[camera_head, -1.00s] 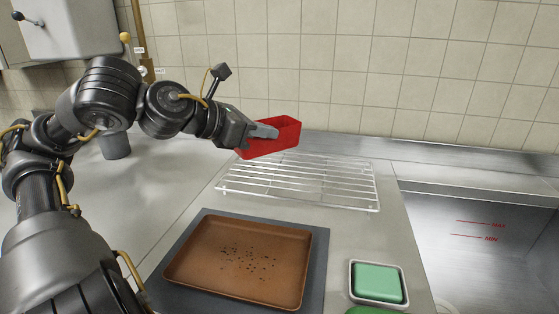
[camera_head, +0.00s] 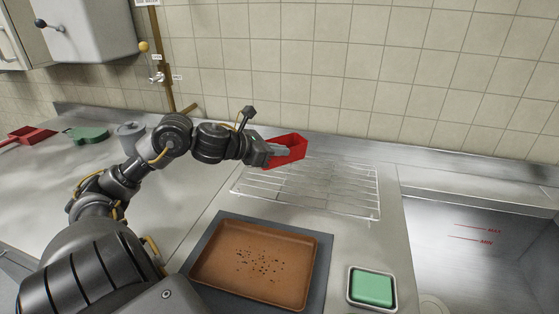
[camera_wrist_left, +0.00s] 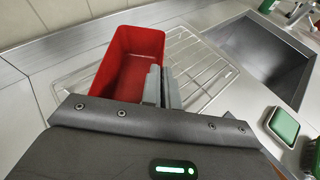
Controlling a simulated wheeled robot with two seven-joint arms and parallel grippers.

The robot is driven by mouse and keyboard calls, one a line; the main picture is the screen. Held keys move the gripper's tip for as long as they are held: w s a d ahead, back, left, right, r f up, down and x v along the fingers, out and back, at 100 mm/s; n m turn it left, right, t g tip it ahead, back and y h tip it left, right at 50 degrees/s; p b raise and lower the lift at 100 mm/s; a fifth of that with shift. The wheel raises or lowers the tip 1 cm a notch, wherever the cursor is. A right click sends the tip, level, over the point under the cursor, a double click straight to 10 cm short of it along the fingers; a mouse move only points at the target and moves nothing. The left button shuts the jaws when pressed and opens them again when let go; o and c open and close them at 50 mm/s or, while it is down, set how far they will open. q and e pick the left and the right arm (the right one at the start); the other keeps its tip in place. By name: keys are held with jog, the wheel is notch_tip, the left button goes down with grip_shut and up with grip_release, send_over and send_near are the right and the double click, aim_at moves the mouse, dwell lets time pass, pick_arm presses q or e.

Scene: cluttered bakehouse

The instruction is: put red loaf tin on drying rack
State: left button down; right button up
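The red loaf tin (camera_head: 290,152) is upright, held at the back left part of the wire drying rack (camera_head: 335,190). My left gripper (camera_head: 275,154) is closed on one wall of the tin. In the left wrist view the two fingers (camera_wrist_left: 162,86) pinch the tin's right wall, and the empty inside of the tin (camera_wrist_left: 130,65) faces up. The rack's wires (camera_wrist_left: 205,70) show beside and behind the tin there. I cannot tell whether the tin's base touches the wires. My right gripper is not in view.
A brown baking tray (camera_head: 255,262) lies on a dark mat in front of the rack. A green sponge in a dish (camera_head: 372,288) is right of it. A sink (camera_head: 480,245) is at the right. A grey cup, green item and red item (camera_head: 30,135) stand at the left back.

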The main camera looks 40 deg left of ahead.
aim_at(279, 164)
pick_arm(q)
jog(key=shift+w+a+f, duration=0.35)
jog(key=shift+w+f, duration=0.05)
jog(key=shift+f, duration=0.2)
jog(key=shift+w+a+f, duration=0.3)
jog(key=shift+w+f, duration=0.05)
jog(key=shift+f, duration=0.2)
jog(key=shift+w+a+f, duration=0.35)
jog(key=shift+w+f, duration=0.05)
jog(key=shift+f, duration=0.2)
notch_tip(279, 164, down, 2)
jog(key=shift+f+p, duration=0.1)
jog(key=shift+p, duration=0.5)
jog(key=shift+f, duration=0.4)
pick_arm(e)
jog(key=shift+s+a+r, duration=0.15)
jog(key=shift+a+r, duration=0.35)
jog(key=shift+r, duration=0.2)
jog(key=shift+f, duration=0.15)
pick_arm(q)
jog(key=shift+f, duration=0.2)
jog(key=c, duration=1.7)
grip_release()
jog(key=shift+c, duration=0.2)
jog(key=shift+o, duration=0.3)
jog(key=shift+r, duration=0.1)
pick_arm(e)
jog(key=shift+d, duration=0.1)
